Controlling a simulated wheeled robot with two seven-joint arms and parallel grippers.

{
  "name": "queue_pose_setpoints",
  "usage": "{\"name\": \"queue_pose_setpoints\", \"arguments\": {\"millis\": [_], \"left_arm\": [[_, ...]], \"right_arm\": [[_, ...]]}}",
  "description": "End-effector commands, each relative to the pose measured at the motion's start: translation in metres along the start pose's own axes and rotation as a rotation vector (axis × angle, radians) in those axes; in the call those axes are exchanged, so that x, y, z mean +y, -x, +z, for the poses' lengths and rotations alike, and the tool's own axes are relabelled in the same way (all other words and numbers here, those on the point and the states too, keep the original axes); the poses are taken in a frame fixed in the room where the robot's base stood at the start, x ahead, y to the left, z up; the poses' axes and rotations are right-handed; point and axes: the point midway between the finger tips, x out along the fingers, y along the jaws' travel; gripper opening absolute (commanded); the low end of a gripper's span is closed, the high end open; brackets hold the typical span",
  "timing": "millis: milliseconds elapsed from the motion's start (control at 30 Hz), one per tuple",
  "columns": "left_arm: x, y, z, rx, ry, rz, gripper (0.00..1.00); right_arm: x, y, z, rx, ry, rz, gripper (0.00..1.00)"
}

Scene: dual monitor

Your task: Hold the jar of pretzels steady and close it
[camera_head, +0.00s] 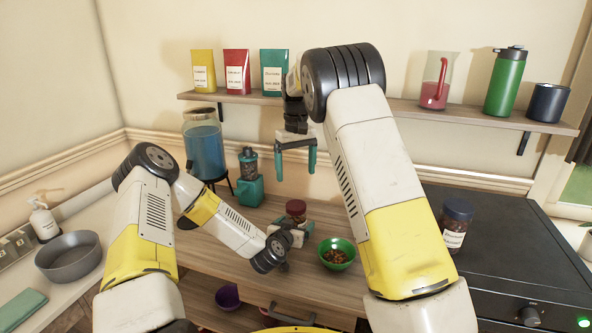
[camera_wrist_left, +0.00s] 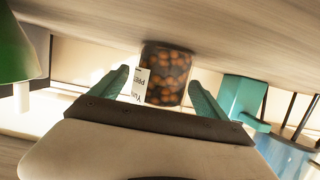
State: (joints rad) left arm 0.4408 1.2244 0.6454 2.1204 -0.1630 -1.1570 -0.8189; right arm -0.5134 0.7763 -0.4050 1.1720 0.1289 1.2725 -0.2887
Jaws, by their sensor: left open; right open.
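The jar of pretzels (camera_head: 296,208) stands on the wooden counter, with brown contents and a dark reddish top. I cannot tell from here whether that top is a seated lid. In the left wrist view the jar (camera_wrist_left: 167,78) shows a white label and round brown pieces; its top is hidden by my gripper. My left gripper (camera_wrist_left: 160,88) is open, its teal fingertips on either side of the jar with gaps visible. In the head view my left gripper (camera_head: 290,228) is low beside the jar. My right gripper (camera_head: 295,160) is open and empty, fingers pointing down, above the jar.
A green bowl (camera_head: 337,254) of brown food sits right of the jar. A teal grinder (camera_head: 249,180) and a blue drink dispenser (camera_head: 205,148) stand behind left. A shelf (camera_head: 410,106) runs above.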

Motion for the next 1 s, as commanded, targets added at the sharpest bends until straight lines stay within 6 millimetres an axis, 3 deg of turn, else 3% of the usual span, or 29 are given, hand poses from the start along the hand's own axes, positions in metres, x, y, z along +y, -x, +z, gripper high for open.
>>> {"name": "queue_pose_setpoints", "arguments": {"millis": [133,533,1000], "left_arm": [[0.0,0.012,0.0,-0.001,-0.001,0.001,0.86],[0.0,0.072,0.0,-0.001,-0.002,0.001,0.86],[0.0,0.078,-0.002,-0.003,-0.006,0.006,0.86]], "right_arm": [[0.0,0.0,0.0,0.0,0.0,0.0,0.88],[0.0,0.0,0.0,0.0,0.0,0.0,0.88],[0.002,0.003,0.002,0.004,-0.005,-0.003,0.88]]}}
